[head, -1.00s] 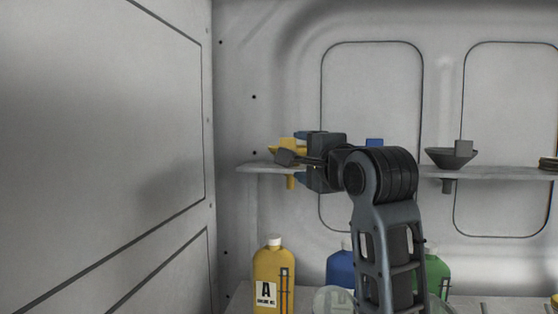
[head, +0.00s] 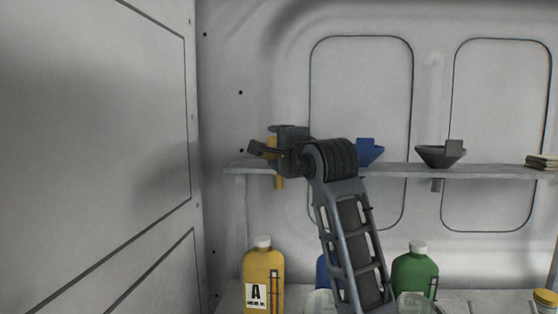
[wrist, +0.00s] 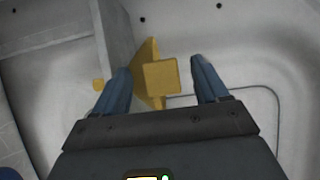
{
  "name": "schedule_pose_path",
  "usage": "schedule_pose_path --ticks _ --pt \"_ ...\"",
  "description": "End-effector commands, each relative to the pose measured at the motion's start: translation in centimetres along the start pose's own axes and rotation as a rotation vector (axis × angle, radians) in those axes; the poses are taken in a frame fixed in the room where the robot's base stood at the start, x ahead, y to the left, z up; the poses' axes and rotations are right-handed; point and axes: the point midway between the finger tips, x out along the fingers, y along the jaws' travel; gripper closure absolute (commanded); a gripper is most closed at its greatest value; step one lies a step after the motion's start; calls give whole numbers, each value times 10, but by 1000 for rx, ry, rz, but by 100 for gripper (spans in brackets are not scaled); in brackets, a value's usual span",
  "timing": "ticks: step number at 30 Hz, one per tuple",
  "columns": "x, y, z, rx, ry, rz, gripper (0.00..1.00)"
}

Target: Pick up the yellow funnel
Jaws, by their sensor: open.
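The yellow funnel sits in the wall shelf, its spout (head: 279,183) hanging below the board in the head view. Its bowl is mostly hidden behind my gripper (head: 264,148). In the wrist view the funnel's square tab (wrist: 161,77) and part of its rim show between the two blue fingers of my gripper (wrist: 162,82). The spout end (wrist: 98,85) shows on the other side of the shelf. My gripper is open, with a finger on each side of the tab. Gaps appear between tab and fingers.
The shelf (head: 400,169) also carries a blue funnel (head: 369,152), a dark grey funnel (head: 440,154) and a small stack (head: 541,162) at right. Below stand a yellow bottle (head: 263,280) and a green bottle (head: 415,268). A wall panel (head: 95,150) closes the left side.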

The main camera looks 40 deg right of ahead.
Motion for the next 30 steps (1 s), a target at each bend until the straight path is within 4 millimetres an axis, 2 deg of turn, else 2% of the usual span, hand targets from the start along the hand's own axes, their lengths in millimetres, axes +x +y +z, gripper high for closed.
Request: schedule_pose_path --ticks 5,23,30 --pt "0 0 0 0 0 0 29" --pt "0 0 0 0 0 0 86" --pt "0 0 0 0 1 0 88"
